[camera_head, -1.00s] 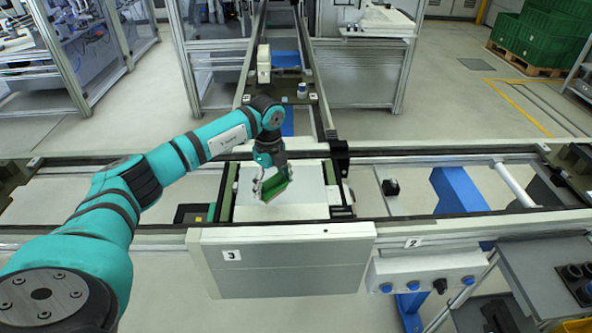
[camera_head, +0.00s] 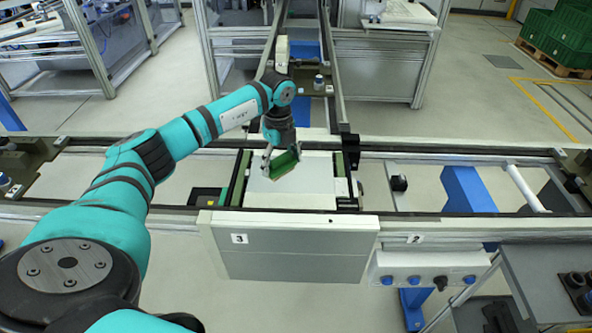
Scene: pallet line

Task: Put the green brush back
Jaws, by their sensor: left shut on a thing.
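The green brush (camera_head: 284,164) is a green block with a pale lower edge, seen tilted over the white plate (camera_head: 310,190) on the pallet line. My left gripper (camera_head: 281,157) comes down from above and is shut on the brush. The gripper fingers and arm hide part of the brush. I cannot tell whether the brush's lower edge touches the plate or hangs just above it. My right gripper is not in view.
Dark rails run left and right of the plate, with a black post (camera_head: 350,150) at its back right corner. A front panel marked 3 (camera_head: 290,250) stands before it. Green crates (camera_head: 560,40) stand far right.

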